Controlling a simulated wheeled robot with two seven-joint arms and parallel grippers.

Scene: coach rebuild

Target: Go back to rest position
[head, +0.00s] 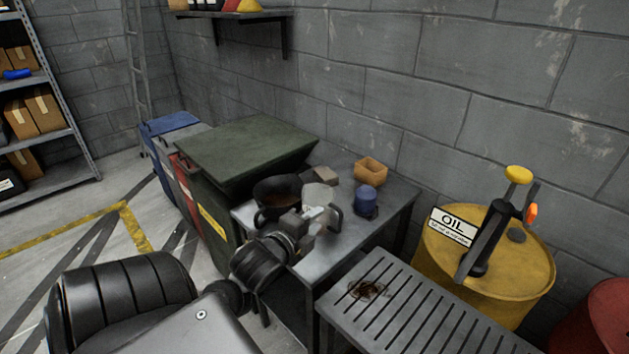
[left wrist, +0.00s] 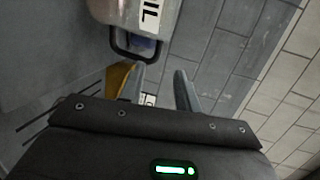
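My left gripper (head: 318,214) is over the grey metal table (head: 372,232), next to a pale jug (head: 318,192) with a dark handle. In the left wrist view the jug (left wrist: 112,12) carries an "IL" label, and its black handle (left wrist: 135,58) lies just beyond the fingertips. The two fingers of the left gripper (left wrist: 158,82) stand apart with nothing visible between them, and the jug looks clear of them. My right gripper is in neither view.
A black pan (head: 272,212), a blue canister (head: 366,200) and an orange box (head: 370,170) are around the jug. A green bin (head: 245,150) stands left, a slatted bench (head: 420,310) in front, and a yellow oil drum (head: 520,275) with a pump right.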

